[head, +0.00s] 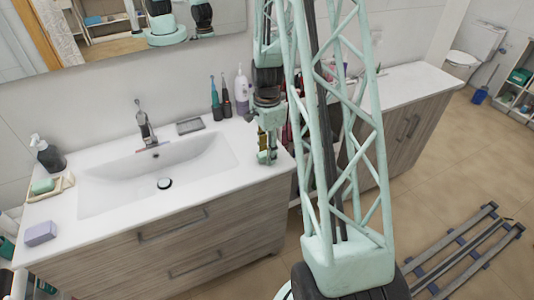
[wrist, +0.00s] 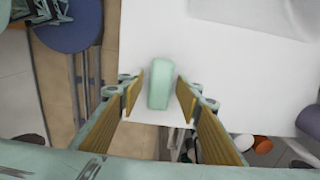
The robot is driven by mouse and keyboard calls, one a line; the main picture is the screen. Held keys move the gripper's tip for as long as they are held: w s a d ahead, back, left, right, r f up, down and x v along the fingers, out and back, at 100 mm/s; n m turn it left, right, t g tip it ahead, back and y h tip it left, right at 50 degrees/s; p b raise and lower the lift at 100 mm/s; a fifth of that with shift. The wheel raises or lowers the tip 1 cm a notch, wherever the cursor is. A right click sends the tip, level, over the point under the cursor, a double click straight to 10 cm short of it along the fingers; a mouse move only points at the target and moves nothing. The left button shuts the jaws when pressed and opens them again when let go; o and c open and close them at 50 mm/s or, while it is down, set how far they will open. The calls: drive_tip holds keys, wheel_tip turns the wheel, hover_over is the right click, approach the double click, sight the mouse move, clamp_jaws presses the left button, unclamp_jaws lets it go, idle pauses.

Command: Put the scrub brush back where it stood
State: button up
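My gripper (head: 266,156) is low over the right front end of the white sink counter in the head view. In the wrist view my gripper (wrist: 160,84) has its yellow-padded fingers apart. A mint-green rounded block (wrist: 159,86) lies between them, with a narrow gap on each side. It looks like the scrub brush, but no bristles show and I cannot be sure. White countertop (wrist: 205,65) shows around it. In the head view the fingers hide most of whatever is between them.
The basin (head: 150,165) is left of my gripper. A green bar in a tray (head: 43,187) and a lilac block (head: 40,234) lie at far left.

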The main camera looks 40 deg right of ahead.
wheel_tip(320, 180, up, 12)
idle(0.9)
idle(0.4)
